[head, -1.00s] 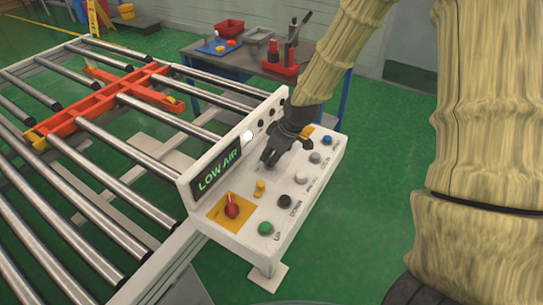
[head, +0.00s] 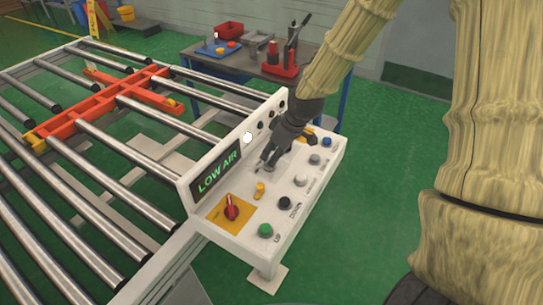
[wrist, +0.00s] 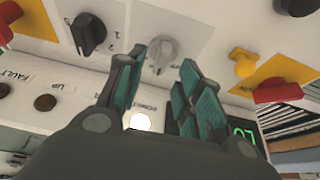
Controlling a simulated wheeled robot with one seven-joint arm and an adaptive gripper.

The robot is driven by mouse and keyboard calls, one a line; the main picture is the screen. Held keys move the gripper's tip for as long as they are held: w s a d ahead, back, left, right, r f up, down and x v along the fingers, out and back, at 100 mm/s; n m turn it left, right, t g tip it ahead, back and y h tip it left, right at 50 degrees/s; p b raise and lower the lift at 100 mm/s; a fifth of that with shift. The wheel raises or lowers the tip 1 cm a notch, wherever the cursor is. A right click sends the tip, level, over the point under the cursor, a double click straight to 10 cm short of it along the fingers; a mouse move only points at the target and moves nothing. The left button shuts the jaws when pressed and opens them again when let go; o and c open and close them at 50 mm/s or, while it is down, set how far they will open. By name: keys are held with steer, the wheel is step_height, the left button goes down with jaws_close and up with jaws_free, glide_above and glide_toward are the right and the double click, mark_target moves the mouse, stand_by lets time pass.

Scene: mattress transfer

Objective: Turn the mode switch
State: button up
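The white control panel (head: 238,236) carries several knobs and buttons. My gripper (head: 266,162) is low over the panel's middle, behind the yellow switch (head: 259,190). In the wrist view my gripper (wrist: 173,55) is open, its two teal-padded fingers apart. A grey rotary knob (wrist: 162,54) shows between and just beyond the fingertips; I cannot tell whether they touch it. A black rotary knob (wrist: 88,33) marked 1 and 2 is to its left. No readable label shows which knob is the mode switch. In the head view the gripper hides the grey knob.
A red switch (head: 232,212) on a yellow plate and a green button (head: 265,230) are at the panel's near end. A lit LOW AIR display (head: 217,172) stands on the upright face. The roller conveyor (head: 100,150) is left; a tool table (head: 240,62) is behind.

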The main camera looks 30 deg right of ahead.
steer(key=v, duration=0.9)
steer(key=shift+w, duration=0.1)
stand_by(0.5)
